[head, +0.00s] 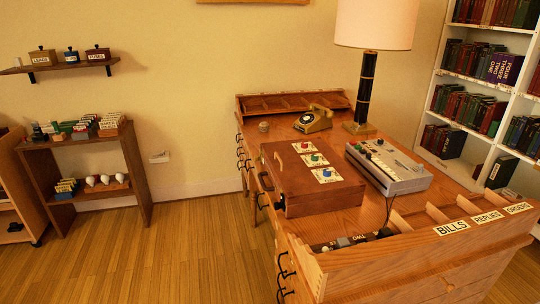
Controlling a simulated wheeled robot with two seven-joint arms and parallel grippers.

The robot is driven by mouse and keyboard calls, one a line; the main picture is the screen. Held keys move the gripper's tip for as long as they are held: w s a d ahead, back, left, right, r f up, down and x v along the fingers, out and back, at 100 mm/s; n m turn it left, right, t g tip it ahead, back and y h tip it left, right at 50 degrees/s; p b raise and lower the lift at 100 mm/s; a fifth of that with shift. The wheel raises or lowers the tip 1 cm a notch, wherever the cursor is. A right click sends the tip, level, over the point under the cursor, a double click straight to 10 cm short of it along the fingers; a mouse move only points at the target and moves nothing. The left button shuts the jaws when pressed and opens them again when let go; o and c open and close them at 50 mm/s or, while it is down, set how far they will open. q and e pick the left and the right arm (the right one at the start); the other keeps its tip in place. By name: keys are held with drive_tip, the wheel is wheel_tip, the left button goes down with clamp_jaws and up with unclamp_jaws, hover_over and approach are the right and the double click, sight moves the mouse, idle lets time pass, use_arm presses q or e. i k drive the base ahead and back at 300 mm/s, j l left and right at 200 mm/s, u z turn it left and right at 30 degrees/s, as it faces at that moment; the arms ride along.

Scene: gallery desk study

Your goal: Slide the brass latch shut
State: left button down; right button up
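A brown wooden box (312,190) sits on the desk, with three knobs on white cards on its top. A small fitting (280,202) sits low near that side's front corner. It is too small to tell whether it is the brass latch, or whether it is open or shut. Neither of my grippers is in view, and nothing is seen touching the box.
A bookcase (478,118) stands at right. Floor left of the desk is clear.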

sight(259, 158)
drive_tip(key=j, duration=0.5)
drive_tip(key=i+j+z, duration=0.1)
drive_tip(key=i+j, duration=0.25)
drive_tip(key=i+j+z, duration=0.1)
drive_tip(key=i+j, duration=0.25)
drive_tip(key=i+j+z, duration=0.1)
drive_tip(key=i+j, duration=0.5)
drive_tip(key=j, duration=0.25)
drive_tip(key=i+j+z, duration=0.15)
drive_tip(key=i+j, duration=0.15)
drive_tip(key=i+j+z, duration=0.1)
drive_tip(key=i+j, duration=0.2)
drive_tip(key=j, duration=0.25)
drive_tip(key=i+j+z, duration=0.1)
drive_tip(key=i+j, duration=0.15)
drive_tip(key=j, duration=0.25)
drive_tip(key=i+j+z, duration=0.1)
drive_tip(key=i+j, duration=0.15)
drive_tip(key=j, duration=0.25)
